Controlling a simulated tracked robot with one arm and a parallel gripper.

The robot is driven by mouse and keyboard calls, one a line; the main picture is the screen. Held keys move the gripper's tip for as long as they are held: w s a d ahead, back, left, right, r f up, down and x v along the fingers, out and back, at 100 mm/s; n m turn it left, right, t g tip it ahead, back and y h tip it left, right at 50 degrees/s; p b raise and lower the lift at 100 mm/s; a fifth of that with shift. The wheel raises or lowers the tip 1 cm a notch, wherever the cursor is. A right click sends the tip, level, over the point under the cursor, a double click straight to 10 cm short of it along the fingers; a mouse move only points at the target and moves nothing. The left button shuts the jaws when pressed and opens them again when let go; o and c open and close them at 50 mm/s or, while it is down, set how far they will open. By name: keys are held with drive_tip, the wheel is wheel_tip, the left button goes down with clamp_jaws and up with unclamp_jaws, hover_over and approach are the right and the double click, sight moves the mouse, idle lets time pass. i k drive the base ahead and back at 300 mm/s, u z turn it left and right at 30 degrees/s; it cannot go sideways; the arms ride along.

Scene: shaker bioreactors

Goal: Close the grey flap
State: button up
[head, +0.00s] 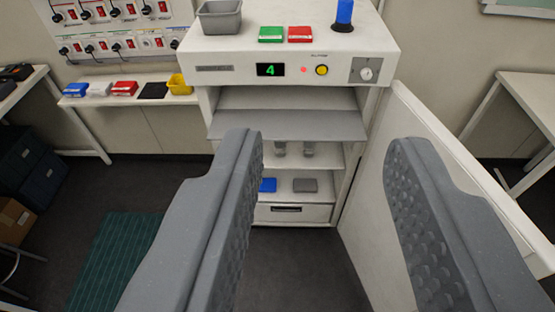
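The grey flap (300,125) is a flat panel in the upper opening of the white cabinet (215,75), below the control panel. It juts forward and looks lowered, with the opening above it showing. My gripper (325,148) is in the foreground, its two grey fingers wide apart with nothing between them. The flap lies beyond the fingertips and appears apart from them. The left finger may hide a little of the flap's front left corner.
A white door (440,190) stands open at the right, partly behind my right finger. Shelves below the flap hold two glass vessels, a blue block (267,185) and a grey block (305,185). A side table (130,97) is left. Dark floor in front is clear.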

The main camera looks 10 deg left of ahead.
sight(286, 125)
drive_tip(key=k, duration=0.8)
drive_tip(key=u, duration=0.8)
drive_tip(key=i, duration=2.05)
drive_tip(key=z, duration=0.75)
